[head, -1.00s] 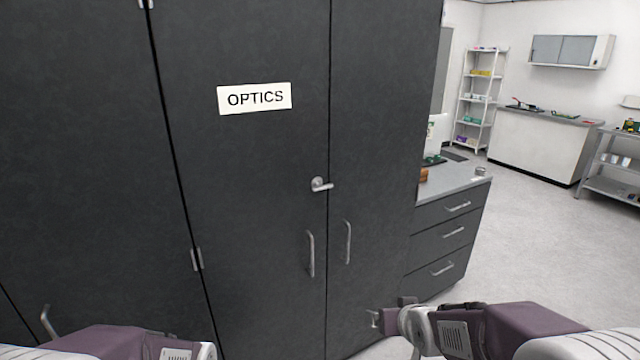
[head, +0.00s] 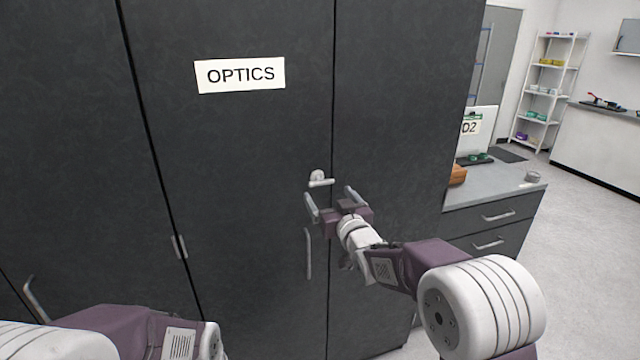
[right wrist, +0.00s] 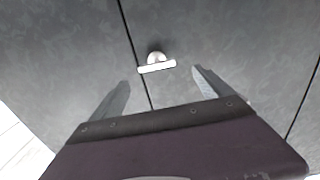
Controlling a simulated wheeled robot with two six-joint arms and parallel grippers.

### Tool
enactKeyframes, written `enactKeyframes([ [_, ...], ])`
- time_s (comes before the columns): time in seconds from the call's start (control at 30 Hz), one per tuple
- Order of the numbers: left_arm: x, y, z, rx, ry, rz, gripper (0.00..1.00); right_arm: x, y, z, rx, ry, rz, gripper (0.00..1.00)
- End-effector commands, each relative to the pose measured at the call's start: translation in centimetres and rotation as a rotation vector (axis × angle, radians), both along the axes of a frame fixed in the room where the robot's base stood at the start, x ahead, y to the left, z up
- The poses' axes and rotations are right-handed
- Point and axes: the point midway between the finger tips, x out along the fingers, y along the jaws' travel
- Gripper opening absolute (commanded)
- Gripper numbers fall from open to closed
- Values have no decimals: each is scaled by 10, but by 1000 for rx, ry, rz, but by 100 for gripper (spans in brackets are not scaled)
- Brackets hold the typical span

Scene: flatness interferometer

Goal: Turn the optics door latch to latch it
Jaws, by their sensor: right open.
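The optics door (head: 230,150) is a dark grey cabinet door with a white "OPTICS" label (head: 240,74). Its latch (head: 319,179) is a small silver knob with a short lever, near the seam with the door to its right. The lever lies about level and points right. My right gripper (head: 331,197) is open and empty, just below the latch and apart from it. In the right wrist view the latch (right wrist: 156,63) shows ahead, between and beyond the two fingertips (right wrist: 162,75). My left arm shows at the bottom left, but its gripper is out of view.
A vertical silver handle (head: 308,254) is on the optics door below the latch; my right arm hides the neighbouring handle. A grey counter with drawers (head: 496,195) stands to the right. Open floor lies beyond it.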

Motion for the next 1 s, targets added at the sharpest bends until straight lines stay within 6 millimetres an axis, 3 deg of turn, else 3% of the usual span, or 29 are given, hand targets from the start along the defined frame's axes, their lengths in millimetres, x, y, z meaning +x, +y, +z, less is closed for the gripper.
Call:
enactKeyframes([
  [0.2, 0, 0, 17, 0, -1, 0, 0, 42, 13, 2, -1, 2, 0, 90],
  [0.4, 0, 0, 25, 0, -1, 0, 0, 71, 23, 1, 0, 1, 0, 90],
  [0.77, 0, 0, 26, 0, 0, 0, 0, 80, 26, 0, -1, 2, -1, 90],
  [0.8, 0, 0, 26, 0, 0, 0, 0, 80, 26, 0, -1, 2, -1, 87],
  [0.87, 0, 0, 26, 0, 0, 0, 0, 80, 26, 0, -1, 2, -1, 71],
  [1.0, 0, 0, 26, 0, 0, 0, 0, 80, 26, 0, -1, 2, -1, 32],
])
